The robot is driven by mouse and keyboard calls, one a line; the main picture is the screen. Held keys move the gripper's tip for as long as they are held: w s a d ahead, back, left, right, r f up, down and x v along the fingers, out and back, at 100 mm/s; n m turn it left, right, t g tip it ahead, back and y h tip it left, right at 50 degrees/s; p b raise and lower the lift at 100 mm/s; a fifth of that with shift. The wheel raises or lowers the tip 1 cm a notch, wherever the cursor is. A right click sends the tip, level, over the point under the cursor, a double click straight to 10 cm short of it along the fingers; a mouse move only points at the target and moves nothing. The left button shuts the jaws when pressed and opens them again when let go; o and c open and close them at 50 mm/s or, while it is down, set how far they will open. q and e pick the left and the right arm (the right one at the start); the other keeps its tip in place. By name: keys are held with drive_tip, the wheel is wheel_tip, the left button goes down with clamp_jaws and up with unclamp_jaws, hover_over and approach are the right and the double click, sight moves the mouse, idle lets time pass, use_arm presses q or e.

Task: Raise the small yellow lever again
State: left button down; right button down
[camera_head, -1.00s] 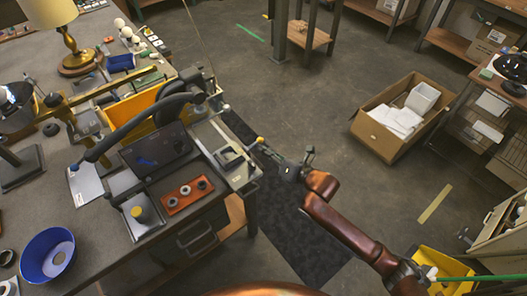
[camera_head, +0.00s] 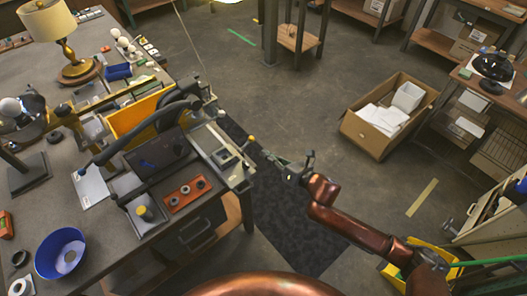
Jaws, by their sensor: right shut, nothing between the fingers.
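The small yellow lever (camera_head: 251,138) shows as a small yellow knob at the right edge of the workbench, by the metal fixture (camera_head: 227,157) there. It is too small to tell its exact angle. My right gripper (camera_head: 272,159) is just to the right of and below the knob in the picture, off the bench's edge and over the dark floor mat. Its fingers point toward the bench, and they are shut and empty. A small gap shows between fingertips and knob. My left gripper is out of view.
The workbench (camera_head: 100,225) holds a brass lamp (camera_head: 73,45), a yellow bin (camera_head: 122,122), a blue bowl (camera_head: 46,262) and a red-brown block with rings (camera_head: 170,202). A cardboard box (camera_head: 348,125) stands on the floor at right.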

drive_tip(key=p+v, duration=0.1)
drive_tip(key=v, duration=0.2)
drive_tip(key=shift+s+d, duration=0.25)
drive_tip(key=shift+s, duration=0.05)
drive_tip(key=shift+d, duration=0.1)
